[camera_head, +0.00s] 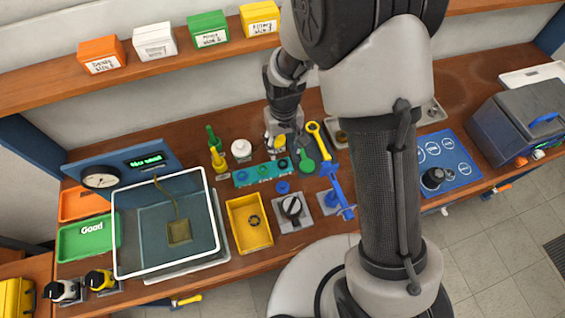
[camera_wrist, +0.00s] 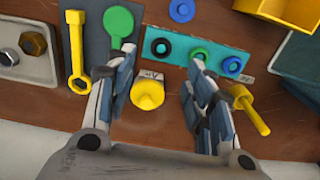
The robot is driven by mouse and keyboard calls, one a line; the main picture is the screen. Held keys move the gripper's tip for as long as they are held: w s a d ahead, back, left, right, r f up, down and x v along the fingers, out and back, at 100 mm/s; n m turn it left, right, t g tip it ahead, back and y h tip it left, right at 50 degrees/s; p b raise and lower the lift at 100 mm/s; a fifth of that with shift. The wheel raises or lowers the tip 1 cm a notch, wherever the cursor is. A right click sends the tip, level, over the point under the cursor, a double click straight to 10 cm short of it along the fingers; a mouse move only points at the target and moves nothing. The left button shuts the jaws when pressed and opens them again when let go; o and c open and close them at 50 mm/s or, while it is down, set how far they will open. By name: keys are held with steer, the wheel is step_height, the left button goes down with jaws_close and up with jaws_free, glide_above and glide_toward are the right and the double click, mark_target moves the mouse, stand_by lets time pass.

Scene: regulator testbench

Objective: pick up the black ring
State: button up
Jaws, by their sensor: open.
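The wrist view shows only a corner of the yellow bin (camera_wrist: 268,12), and no ring can be seen there. My gripper (camera_head: 284,140) is behind the teal strip in the head view, apart from the bin. In the wrist view my gripper (camera_wrist: 162,60) is open with nothing held. A yellow round-topped part (camera_wrist: 147,95) stands below and between its fingers.
The teal strip (camera_wrist: 177,46) carries blue and green rings. A yellow wrench (camera_wrist: 76,50) and green-headed tool (camera_wrist: 118,22) lie beside it.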

mark_target(283, 164)
step_height(283, 164, down, 9)
steer(key=shift+a+b, duration=0.1)
steer(key=shift+b, duration=0.7)
steer(key=shift+c, duration=0.2)
steer(key=c, duration=0.8)
